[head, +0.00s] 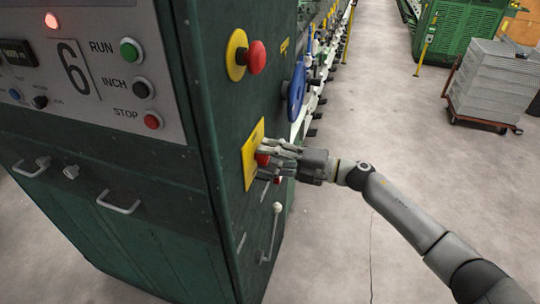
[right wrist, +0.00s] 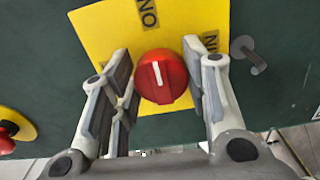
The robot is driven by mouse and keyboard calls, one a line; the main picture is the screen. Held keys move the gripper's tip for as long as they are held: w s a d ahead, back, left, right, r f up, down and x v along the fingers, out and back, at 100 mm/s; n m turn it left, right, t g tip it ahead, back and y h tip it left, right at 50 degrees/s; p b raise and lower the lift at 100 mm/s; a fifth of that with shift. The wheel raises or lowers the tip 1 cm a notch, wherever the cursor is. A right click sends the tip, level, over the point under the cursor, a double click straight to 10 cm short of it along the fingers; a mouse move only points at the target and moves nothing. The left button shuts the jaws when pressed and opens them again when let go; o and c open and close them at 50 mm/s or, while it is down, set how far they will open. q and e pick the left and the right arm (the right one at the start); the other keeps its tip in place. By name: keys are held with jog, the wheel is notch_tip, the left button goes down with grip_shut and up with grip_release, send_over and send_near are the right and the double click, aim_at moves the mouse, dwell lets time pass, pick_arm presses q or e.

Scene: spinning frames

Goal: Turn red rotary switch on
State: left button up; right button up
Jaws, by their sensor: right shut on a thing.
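The red rotary switch (right wrist: 162,75) is a round red knob with a white line, on a yellow plate (right wrist: 125,28). In the head view the plate (head: 249,150) is on the side of the green machine, and the knob (head: 262,159) is partly hidden by my fingers. My right gripper (right wrist: 158,70) is shut on the knob, with fingers on both sides of it. A second label is partly hidden by a finger. My left gripper is not in view.
A red mushroom button (head: 256,57) on a yellow disc is above the plate. A blue wheel (head: 296,90) is behind it, and a lever handle (head: 273,232) is below. A panel (head: 100,100) with several buttons is at left.

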jog(key=shift+w, duration=0.1)
jog(key=o, duration=1)
jog(key=v, duration=1.2)
jog(key=shift+d, duration=0.1)
